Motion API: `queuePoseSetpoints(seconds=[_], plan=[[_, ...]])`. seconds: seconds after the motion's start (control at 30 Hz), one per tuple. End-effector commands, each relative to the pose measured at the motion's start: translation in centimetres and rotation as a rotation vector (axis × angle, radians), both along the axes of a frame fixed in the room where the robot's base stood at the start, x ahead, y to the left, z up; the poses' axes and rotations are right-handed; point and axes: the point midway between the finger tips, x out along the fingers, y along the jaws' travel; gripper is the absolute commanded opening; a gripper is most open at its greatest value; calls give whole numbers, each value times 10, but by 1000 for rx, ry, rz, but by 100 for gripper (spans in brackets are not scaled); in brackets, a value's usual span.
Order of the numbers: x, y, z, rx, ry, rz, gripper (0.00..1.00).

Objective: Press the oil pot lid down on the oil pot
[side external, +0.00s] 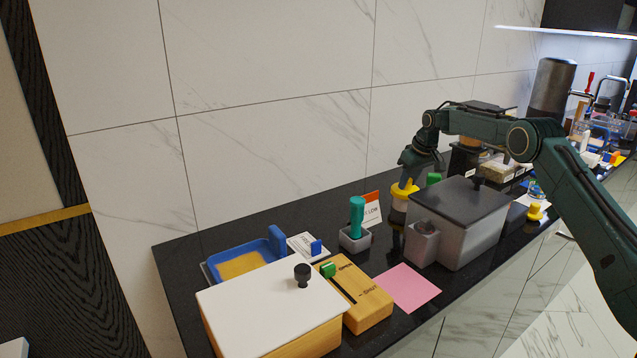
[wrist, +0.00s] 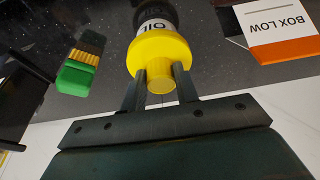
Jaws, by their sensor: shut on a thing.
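The oil pot lid (side external: 405,190) is yellow with a knob on top. It also shows in the wrist view (wrist: 158,52). The oil pot (side external: 399,206) is below it, with a white band marked OIL and a dark part (wrist: 155,17) in the wrist view. The lid sits over the pot's top; I cannot tell whether it is fully seated. My gripper (wrist: 160,82) is shut on the lid's knob, one finger on each side. In the side view my gripper (side external: 407,179) comes down onto the lid from above.
A grey box with a dark lid (side external: 478,198) and a small grey jar (side external: 421,245) stand in front of the pot. A BOX LOW card (side external: 371,211) and a teal-handled tool (side external: 357,215) are to the left. A green-ended brush (wrist: 78,76) is nearby.

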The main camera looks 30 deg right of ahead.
Motion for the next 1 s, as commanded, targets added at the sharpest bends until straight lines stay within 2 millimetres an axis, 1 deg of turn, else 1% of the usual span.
queuePoseSetpoints(seconds=[0.87, 0.9, 1.0], plan=[[0, 0, -8, 0, 0, 0, 0], [0, 0, -8, 0, 0, 0, 38], [0, 0, -8, 0, 0, 0, 55]])
